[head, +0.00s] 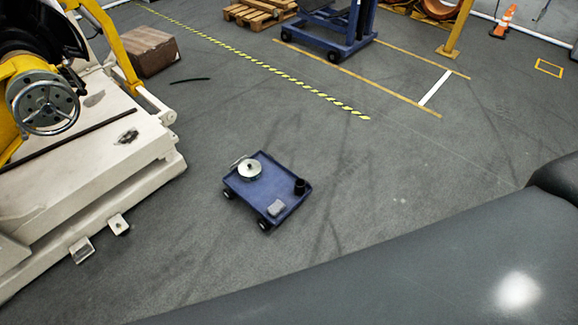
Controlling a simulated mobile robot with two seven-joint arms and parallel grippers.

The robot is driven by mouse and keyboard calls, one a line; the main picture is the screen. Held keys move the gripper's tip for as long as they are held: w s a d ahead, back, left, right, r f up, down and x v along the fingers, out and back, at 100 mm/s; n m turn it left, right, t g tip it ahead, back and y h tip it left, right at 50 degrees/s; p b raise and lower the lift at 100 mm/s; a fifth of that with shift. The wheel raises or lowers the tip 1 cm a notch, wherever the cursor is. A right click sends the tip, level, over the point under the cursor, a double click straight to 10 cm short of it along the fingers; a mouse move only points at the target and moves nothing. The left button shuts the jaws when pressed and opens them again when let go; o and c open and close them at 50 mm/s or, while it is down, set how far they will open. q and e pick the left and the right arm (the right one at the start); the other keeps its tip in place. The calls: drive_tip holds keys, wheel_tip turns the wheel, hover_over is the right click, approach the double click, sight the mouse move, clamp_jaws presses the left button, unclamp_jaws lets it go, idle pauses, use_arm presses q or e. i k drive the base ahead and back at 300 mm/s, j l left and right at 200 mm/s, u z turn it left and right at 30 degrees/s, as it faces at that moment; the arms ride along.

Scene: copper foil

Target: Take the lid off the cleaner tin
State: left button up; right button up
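A small blue wheeled cart (266,192) stands on the floor near the middle of the head view. A round, pale metal tin (249,168) sits at the cart's far left corner, small in the picture. Its top looks flat with a small dark spot or knob in the middle; I cannot tell where the lid ends and the tin begins. A thin pale piece shows beside it at the cart's edge. Neither of my grippers is in view.
A small black cup-like thing (300,187) and a grey block (276,207) are also on the cart. A large pale machine base (90,185) with a handwheel (45,104) stands at left. A brown box (150,51) is behind. Open floor surrounds the cart.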

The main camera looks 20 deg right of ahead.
sight(249, 168)
drive_tip(key=z, duration=0.2)
drive_tip(key=i+l+u, duration=0.1)
drive_tip(key=u, duration=1.2)
drive_tip(key=l+u, duration=0.8)
drive_tip(key=k+l+u, duration=0.25)
drive_tip(key=l, duration=0.15)
drive_tip(key=l+u, duration=0.3)
drive_tip(key=l, duration=0.15)
drive_tip(key=k+l+u, duration=0.1)
drive_tip(key=k+l, duration=0.15)
drive_tip(key=l, duration=0.15)
drive_tip(key=k+l+u, duration=0.1)
drive_tip(key=k+l, duration=0.15)
drive_tip(key=l, duration=0.15)
drive_tip(key=k+l, duration=0.15)
drive_tip(key=l, duration=0.2)
drive_tip(key=k+l, duration=0.2)
drive_tip(key=l, duration=0.15)
drive_tip(key=k+l, duration=0.15)
drive_tip(key=l, duration=0.2)
drive_tip(key=k+l, duration=0.2)
drive_tip(key=l, duration=0.15)
